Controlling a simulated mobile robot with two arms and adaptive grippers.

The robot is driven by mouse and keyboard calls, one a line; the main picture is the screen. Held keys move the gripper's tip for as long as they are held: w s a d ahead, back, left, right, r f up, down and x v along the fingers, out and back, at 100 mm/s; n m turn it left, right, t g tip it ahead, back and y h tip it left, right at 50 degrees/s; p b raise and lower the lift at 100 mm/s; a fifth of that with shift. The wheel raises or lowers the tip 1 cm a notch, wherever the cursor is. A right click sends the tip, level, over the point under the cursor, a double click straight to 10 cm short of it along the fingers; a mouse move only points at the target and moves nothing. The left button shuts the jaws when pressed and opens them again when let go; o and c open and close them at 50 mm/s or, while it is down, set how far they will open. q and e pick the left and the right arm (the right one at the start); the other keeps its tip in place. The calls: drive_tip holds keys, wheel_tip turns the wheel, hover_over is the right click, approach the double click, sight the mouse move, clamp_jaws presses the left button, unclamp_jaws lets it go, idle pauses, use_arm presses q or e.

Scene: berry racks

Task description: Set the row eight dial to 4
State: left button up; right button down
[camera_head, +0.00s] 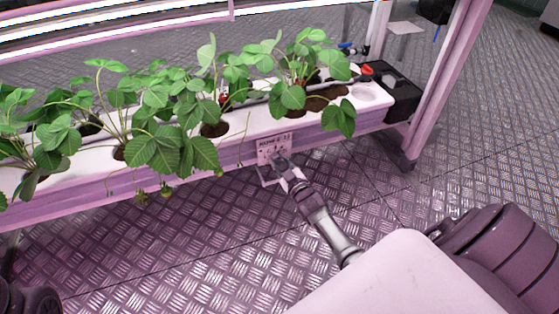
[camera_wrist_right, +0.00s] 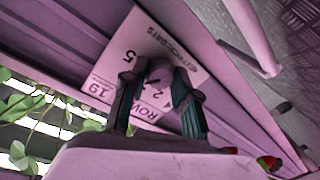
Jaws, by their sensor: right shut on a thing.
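A pale dial plate (camera_head: 273,146) is fixed to the front face of the planter trough. In the right wrist view the plate (camera_wrist_right: 103,82) shows printed words, with "ROW" and the digits 5 and 2 around its round knob (camera_wrist_right: 158,77). My right gripper (camera_head: 279,163) reaches the plate from below right. In the wrist view its two dark fingers (camera_wrist_right: 160,82) are on either side of the knob, shut on it. The fingers hide part of the dial, and I cannot tell which number it points to. My left gripper is not in view.
The white trough (camera_head: 258,125) holds several strawberry plants (camera_head: 180,105) whose leaves hang over its front edge. A black box (camera_head: 401,95) stands at its right end, beside a pink rack post (camera_head: 445,70). The metal floor (camera_head: 180,240) in front is clear.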

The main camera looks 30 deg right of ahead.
idle(0.5)
drive_tip(key=c, duration=0.9)
unclamp_jaws()
drive_tip(key=shift+o, duration=0.2)
drive_tip(key=shift+s, duration=0.15)
drive_tip(key=s+a, duration=0.1)
drive_tip(key=s, duration=1)
drive_tip(key=shift+s+a+r, duration=0.25)
drive_tip(key=shift+s, duration=0.1)
